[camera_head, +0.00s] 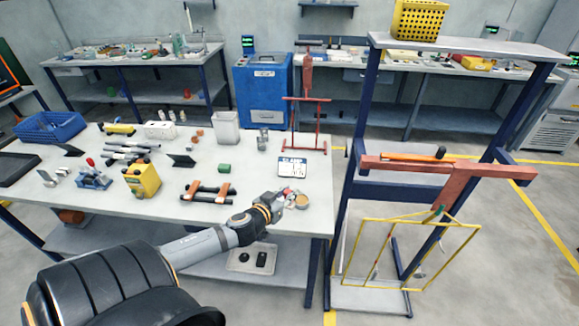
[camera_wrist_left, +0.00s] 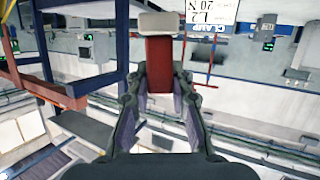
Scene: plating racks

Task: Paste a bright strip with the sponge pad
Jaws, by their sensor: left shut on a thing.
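My left gripper (camera_head: 274,205) reaches over the right front part of the workbench. It is shut on the sponge pad (camera_wrist_left: 159,62), which has a red body and a pale grey end in the left wrist view; that view also shows the fingers (camera_wrist_left: 160,88) on both sides of it. A yellow wire frame (camera_head: 345,258) hangs below. My right gripper is out of sight.
The white workbench (camera_head: 250,225) carries a "CLAMP" sign (camera_head: 292,167), a small red rack (camera_head: 305,125), a green block (camera_head: 224,168) and a yellow box (camera_head: 143,180). The blue stand (camera_head: 358,130) rises right of the bench, with a gap between. A yellow basket (camera_head: 418,18) sits on its top shelf.

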